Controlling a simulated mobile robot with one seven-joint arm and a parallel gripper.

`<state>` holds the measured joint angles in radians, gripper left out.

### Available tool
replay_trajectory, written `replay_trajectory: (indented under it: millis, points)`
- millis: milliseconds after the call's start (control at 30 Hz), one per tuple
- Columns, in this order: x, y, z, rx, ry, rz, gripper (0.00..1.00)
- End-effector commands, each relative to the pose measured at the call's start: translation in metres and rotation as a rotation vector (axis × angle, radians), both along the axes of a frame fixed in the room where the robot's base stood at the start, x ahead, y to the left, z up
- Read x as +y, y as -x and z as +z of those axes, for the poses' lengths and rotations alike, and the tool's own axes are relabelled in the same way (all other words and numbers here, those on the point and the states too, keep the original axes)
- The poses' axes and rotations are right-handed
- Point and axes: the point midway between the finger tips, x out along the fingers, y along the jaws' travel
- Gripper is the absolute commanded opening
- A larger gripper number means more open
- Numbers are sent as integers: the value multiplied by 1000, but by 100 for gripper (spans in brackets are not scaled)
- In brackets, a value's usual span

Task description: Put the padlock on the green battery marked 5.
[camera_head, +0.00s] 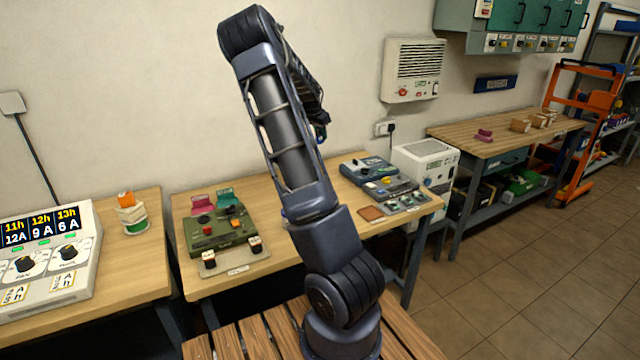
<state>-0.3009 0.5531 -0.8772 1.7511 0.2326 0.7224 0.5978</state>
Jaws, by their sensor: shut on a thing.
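A green boxy block (525,183) sits on the lower shelf of the far right bench; it looks like a battery, but I cannot read any number on it. No padlock can be made out. My arm rises from the bottom middle, bends at the top and folds back down behind its own upper link. My gripper is hidden behind that link, so its fingers and anything in them cannot be seen.
An olive-green device (228,232) with knobs sits on the middle bench (195,284). A panel with a lit display (42,226) stands at left. A white cabinet (425,165) stands between benches. An orange trolley (580,110) is far right. The tiled floor (560,270) at right is clear.

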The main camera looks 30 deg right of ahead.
Motion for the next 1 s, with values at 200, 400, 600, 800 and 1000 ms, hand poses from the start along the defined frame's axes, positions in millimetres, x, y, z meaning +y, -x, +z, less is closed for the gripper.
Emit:
replay_trajectory:
  millis: [200, 400, 600, 800, 1000]
  points:
    - [1, -1, -34, 4, -1, 2, 0]
    - [0, 0, -78, 5, 1, 2, 0]
    - [0, 0, -120, 3, 0, 2, 0]
    - [1, -1, -149, 2, 1, 2, 0]
    - [1, -1, -159, 1, 0, 3, 0]
